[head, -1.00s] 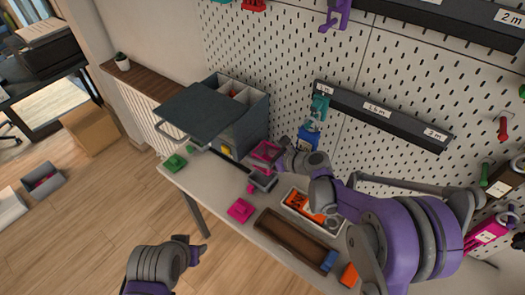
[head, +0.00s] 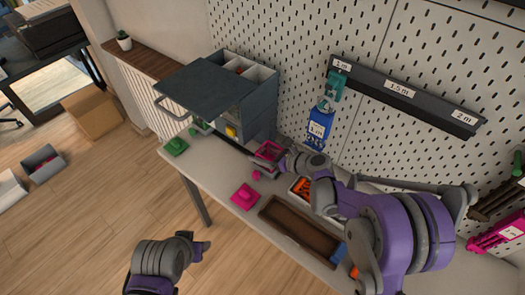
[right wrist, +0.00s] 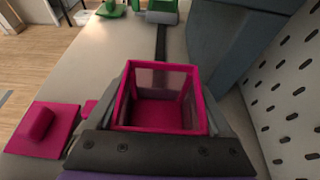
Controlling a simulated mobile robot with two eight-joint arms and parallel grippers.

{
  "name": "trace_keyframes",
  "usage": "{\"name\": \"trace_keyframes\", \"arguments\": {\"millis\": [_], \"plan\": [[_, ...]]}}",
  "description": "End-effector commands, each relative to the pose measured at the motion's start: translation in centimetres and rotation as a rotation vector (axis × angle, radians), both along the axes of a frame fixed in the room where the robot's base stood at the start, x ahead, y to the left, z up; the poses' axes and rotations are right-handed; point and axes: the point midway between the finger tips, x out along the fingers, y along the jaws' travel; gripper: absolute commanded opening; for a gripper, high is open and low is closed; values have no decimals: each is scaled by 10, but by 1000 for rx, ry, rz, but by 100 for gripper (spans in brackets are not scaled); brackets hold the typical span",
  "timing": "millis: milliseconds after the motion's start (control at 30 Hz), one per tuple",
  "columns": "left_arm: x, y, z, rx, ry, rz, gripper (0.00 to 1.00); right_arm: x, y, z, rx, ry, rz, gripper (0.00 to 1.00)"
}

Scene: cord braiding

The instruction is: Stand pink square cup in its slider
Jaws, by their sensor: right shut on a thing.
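The pink square cup (head: 268,151) is an open-topped box with pink edges and see-through sides. My right gripper (head: 282,159) is shut on it at the back of the table. In the right wrist view the cup (right wrist: 163,100) sits upright between the two grey fingers, and its underside is hidden. A small pink part (right wrist: 89,107) shows beside the left finger; whether it belongs to the slider I cannot tell. A dark rail (right wrist: 161,42) runs away beyond the cup. My left gripper (head: 203,246) hangs off the table's front; its jaws are unclear.
A pink lid-like piece (head: 245,196) with a raised knob lies near the front edge. A green piece (head: 176,146) lies at the left end. A brown tray (head: 300,232) lies to the right.

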Motion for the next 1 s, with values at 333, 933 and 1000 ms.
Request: {"name": "trace_keyframes", "arguments": {"millis": [333, 933, 1000], "plan": [[0, 0, 1, 0, 0, 0, 50, 0, 0, 1, 0, 0, 0, 100], [0, 0, 0, 0, 0, 0, 50, -32, -46, 23, 0, -1, -2, 100], [0, 0, 1, 0, 0, 0, 50, -36, -51, 26, 0, 0, -2, 100]]}}
